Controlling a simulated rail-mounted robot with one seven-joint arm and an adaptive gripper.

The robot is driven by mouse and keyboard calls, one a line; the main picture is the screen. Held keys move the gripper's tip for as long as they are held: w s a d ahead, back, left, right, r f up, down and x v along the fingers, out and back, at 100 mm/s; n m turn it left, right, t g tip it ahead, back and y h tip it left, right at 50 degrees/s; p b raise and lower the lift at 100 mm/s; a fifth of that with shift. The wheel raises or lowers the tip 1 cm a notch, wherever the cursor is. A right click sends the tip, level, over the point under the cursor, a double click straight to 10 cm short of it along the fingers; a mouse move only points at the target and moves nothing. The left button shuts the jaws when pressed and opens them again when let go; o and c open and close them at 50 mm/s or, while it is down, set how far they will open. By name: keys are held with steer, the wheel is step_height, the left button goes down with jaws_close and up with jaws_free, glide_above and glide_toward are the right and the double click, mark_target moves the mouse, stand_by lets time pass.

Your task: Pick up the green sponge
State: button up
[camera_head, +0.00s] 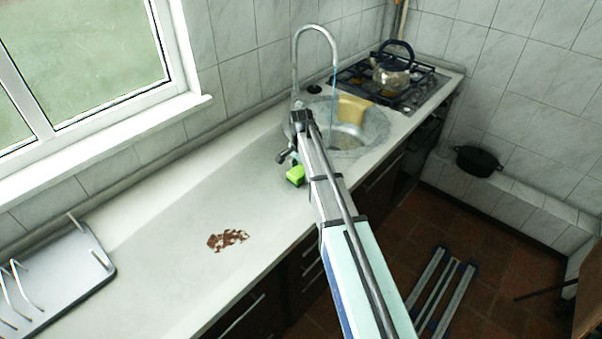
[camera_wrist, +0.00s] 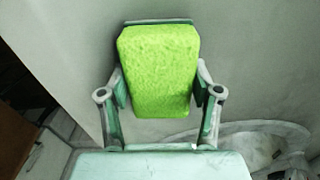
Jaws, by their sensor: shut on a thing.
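The green sponge (camera_wrist: 158,70) fills the middle of the wrist view, with its bright green face toward the camera. My gripper (camera_wrist: 160,88) has one finger on each side of it and is shut on it. In the head view the sponge (camera_head: 295,175) shows just left of my arm, over the counter near the sink. I cannot tell whether it touches the counter.
The round sink (camera_head: 372,128) holds a yellow item (camera_head: 352,109) and pale dishes, under a tall tap (camera_head: 296,62). A kettle (camera_head: 391,76) stands on the stove. A dish rack (camera_head: 62,278) is at left.

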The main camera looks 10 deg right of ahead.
mark_target(301, 169)
steer(key=shift+r, duration=0.1)
step_height(301, 169, up, 20)
steer(key=b, duration=0.5)
steer(key=shift+c, duration=0.9)
